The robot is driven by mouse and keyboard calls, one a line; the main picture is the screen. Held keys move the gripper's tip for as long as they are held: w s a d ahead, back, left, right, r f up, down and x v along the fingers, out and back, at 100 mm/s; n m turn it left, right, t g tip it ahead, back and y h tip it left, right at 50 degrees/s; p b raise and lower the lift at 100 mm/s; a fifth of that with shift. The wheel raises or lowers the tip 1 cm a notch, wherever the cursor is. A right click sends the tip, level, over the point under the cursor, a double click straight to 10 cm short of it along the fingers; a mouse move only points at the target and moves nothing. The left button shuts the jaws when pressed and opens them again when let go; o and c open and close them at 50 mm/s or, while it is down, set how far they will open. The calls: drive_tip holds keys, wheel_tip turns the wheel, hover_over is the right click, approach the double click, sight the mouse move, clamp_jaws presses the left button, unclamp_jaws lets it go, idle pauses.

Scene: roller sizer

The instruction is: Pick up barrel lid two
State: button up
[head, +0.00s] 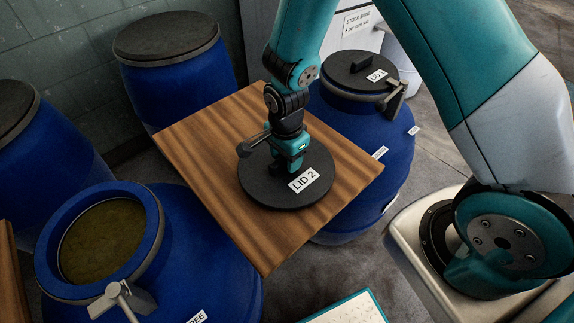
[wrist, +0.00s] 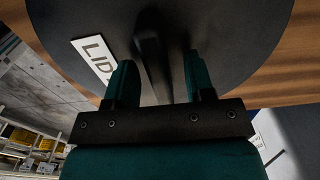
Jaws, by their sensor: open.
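Barrel lid two (head: 262,190) is a round black disc with a white "LID 2" label, lying flat on a wooden board (head: 195,150). My gripper (head: 288,166) points down over the middle of the lid. In the wrist view, the lid (wrist: 225,40) fills the top, and its dark raised handle (wrist: 152,55) lies between my two teal fingers (wrist: 157,60). The fingers are apart, one on each side of the handle, with a gap visible on both sides. In the head view my gripper hides the handle.
An open blue barrel (head: 55,245) with murky contents stands at the lower left. A blue barrel with lid one (head: 350,72) stands behind the board to the right. Closed blue barrels (head: 185,85) line the left wall. A teal-edged white panel (head: 345,312) is at the bottom.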

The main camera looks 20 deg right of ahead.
drive_tip(key=shift+f, duration=0.2)
drive_tip(key=shift+c, duration=0.5)
clamp_jaws()
